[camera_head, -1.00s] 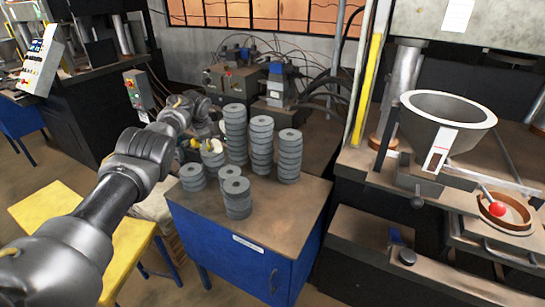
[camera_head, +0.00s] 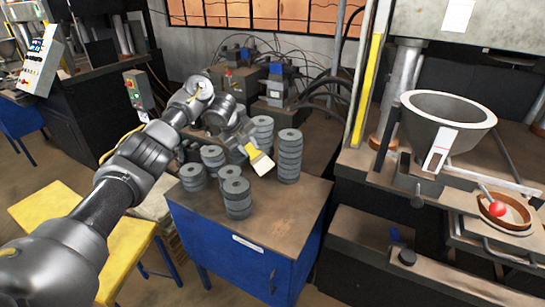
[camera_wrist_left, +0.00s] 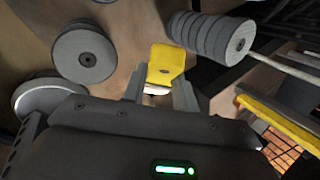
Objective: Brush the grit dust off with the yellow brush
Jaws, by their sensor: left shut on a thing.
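My left gripper (camera_head: 243,143) is shut on the yellow brush (camera_head: 252,152), above the blue cabinet (camera_head: 225,238) and among the stacks of grey discs. The brush's pale bristles (camera_head: 263,165) point down and right, and I cannot tell whether they touch the top. The left wrist view shows the yellow brush (camera_wrist_left: 166,64) between the fingers (camera_wrist_left: 160,92). A tall grey stack (camera_head: 290,157) stands right of the brush and a shorter one (camera_head: 237,199) in front of it. The cabinet top looks brown and dusty; separate grit is too small to tell. My right gripper is out of view.
More low disc stacks (camera_head: 193,178) stand at the cabinet's left side. The cabinet top is bare at its front and right. A yellow table (camera_head: 45,203) is at left, and a press with a grey bowl (camera_head: 447,122) at right.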

